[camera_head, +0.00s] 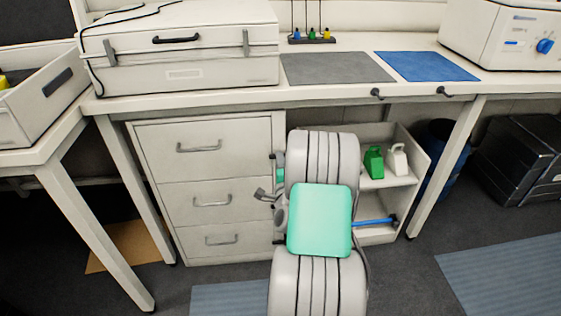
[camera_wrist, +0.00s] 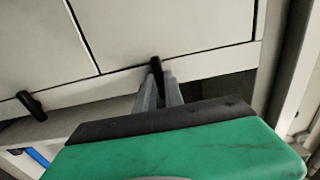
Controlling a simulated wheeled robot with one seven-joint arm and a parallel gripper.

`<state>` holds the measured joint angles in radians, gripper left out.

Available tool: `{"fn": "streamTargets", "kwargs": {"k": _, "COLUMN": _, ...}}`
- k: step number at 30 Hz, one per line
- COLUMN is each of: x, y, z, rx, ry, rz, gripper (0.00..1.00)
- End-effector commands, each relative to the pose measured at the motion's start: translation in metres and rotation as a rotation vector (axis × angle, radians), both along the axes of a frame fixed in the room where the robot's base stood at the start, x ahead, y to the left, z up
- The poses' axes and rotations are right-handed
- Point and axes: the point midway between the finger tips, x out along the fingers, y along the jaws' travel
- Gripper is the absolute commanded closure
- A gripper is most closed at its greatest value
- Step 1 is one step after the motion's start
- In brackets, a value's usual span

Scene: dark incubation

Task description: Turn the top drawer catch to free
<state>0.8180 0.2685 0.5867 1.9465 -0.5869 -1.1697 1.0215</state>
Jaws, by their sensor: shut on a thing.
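The top drawer (camera_head: 160,135) is the tallest front of a white three-drawer cabinet and looks closed. It also fills the upper right of the wrist view (camera_wrist: 175,25). Its small black catch (camera_wrist: 156,64) sits at the drawer's edge, its tip just over the seam. My gripper (camera_wrist: 160,94), green with grey fingers, is shut on this catch; the fingers hide its lower part. In the head view my arm hides most of the gripper and the catch. A second black catch (camera_wrist: 31,105) lies slanted beside the drawer below.
A middle drawer (camera_head: 180,200) and a bottom drawer (camera_head: 195,240) look closed. Right of my arm, an open shelf (camera_head: 395,181) holds a green bottle (camera_head: 373,162) and a white bottle (camera_head: 397,160). The desk (camera_head: 330,95) overhangs the cabinet. A table leg (camera_head: 125,165) stands at left.

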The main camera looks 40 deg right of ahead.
Motion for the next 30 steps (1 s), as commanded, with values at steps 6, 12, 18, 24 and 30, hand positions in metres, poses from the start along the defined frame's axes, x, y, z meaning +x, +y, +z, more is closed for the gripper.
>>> {"fn": "streamTargets", "kwargs": {"k": 6, "x": -0.0001, "y": 0.0002, "z": -0.0004, "rx": -0.001, "ry": 0.002, "rz": 0.0, "gripper": 1.0}}
{"fn": "streamTargets", "kwargs": {"k": 12, "x": 0.0, "y": 0.0004, "z": -0.001, "rx": -0.029, "ry": 0.021, "rz": 0.0, "gripper": 1.0}}
{"fn": "streamTargets", "kwargs": {"k": 18, "x": 0.0005, "y": 0.0006, "z": -0.0014, "rx": -0.11, "ry": 0.075, "rz": 0.002, "gripper": 1.0}}
{"fn": "streamTargets", "kwargs": {"k": 24, "x": 0.0003, "y": 0.0006, "z": -0.0027, "rx": -0.243, "ry": 0.166, "rz": 0.001, "gripper": 1.0}}
{"fn": "streamTargets", "kwargs": {"k": 30, "x": 0.0003, "y": 0.0004, "z": -0.0034, "rx": -0.4, "ry": 0.272, "rz": 0.0, "gripper": 1.0}}
